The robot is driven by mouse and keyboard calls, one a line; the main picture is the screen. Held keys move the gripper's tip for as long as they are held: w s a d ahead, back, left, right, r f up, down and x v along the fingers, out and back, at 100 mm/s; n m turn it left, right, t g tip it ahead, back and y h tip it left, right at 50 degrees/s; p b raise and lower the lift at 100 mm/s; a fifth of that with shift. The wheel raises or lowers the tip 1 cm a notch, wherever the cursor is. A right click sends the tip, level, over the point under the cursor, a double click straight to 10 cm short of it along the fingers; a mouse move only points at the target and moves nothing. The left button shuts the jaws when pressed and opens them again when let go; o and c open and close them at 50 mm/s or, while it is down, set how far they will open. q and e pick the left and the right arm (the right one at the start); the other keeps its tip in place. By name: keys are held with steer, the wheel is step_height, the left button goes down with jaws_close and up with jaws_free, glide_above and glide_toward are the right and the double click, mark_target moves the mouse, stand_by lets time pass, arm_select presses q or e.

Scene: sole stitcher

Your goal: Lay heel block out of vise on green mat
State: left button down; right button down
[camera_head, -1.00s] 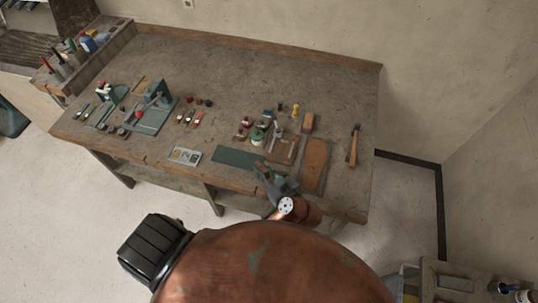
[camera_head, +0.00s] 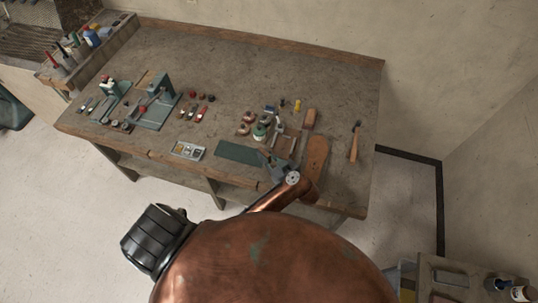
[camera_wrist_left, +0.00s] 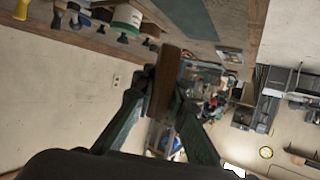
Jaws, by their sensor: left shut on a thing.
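The green mat (camera_head: 240,153) lies flat near the front edge of the bench, and a part of it seems to show in the left wrist view (camera_wrist_left: 190,15). My left gripper (camera_head: 272,163) is at the mat's right end, above the bench front. In the left wrist view its two fingers (camera_wrist_left: 160,92) are shut on a brown heel block (camera_wrist_left: 163,82), which is held up clear of the bench top. In the head view the block is too small and covered to make out. I cannot pick out the vise with certainty. My right gripper is not in view.
A grey parts tray (camera_head: 187,151) lies left of the mat. A brown sole-shaped piece (camera_head: 316,155) lies to its right, with a hammer (camera_head: 355,142) beyond. Jars and small tools crowd behind the mat. A green stitching device (camera_head: 160,98) stands further left.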

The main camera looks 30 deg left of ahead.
arm_select(q)
steer(key=w+f, duration=0.2)
steer(key=w+a+f, duration=0.1)
steer(key=w+f, duration=0.1)
steer(key=f, duration=0.1)
steer(key=shift+w+a, duration=0.1)
steer(key=shift+w, duration=0.15)
steer(key=f, duration=0.1)
steer(key=w+f+p, duration=0.1)
steer(key=f, duration=0.1)
steer(key=shift+a+f, duration=0.15)
steer(key=shift+f, duration=0.3)
steer(key=shift+f, duration=0.1)
steer(key=c, duration=1.9)
jaws_free()
steer(key=shift+c, duration=0.2)
